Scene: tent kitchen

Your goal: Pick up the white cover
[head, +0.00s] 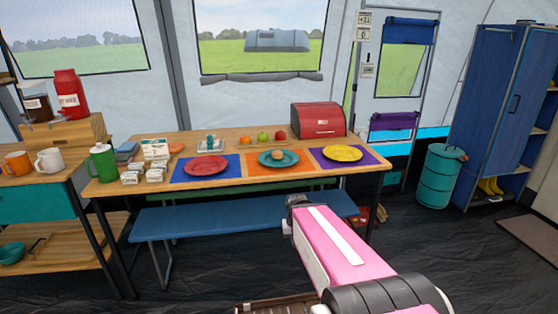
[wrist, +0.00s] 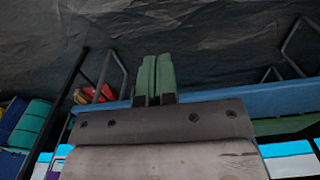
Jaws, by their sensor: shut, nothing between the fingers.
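I cannot make out for certain which thing is the white cover. Small white packets (head: 153,172) sit at the left part of the wooden dining table, in front of a white-and-green box (head: 155,149). A small white tray (head: 205,149) with a teal item on it lies behind the red plate. My gripper (wrist: 155,76) shows in the wrist view with its green fingertips together and nothing between them. It is over the dark floor near the blue bench (wrist: 215,102), away from the tabletop things.
The table (head: 130,188) holds red (head: 205,166), teal (head: 270,162) and yellow (head: 342,153) plates on mats, a green pitcher (head: 102,162) and a red bread box (head: 318,119). The blue bench (head: 230,215) stands before it. A side table with mugs (head: 49,161) is left.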

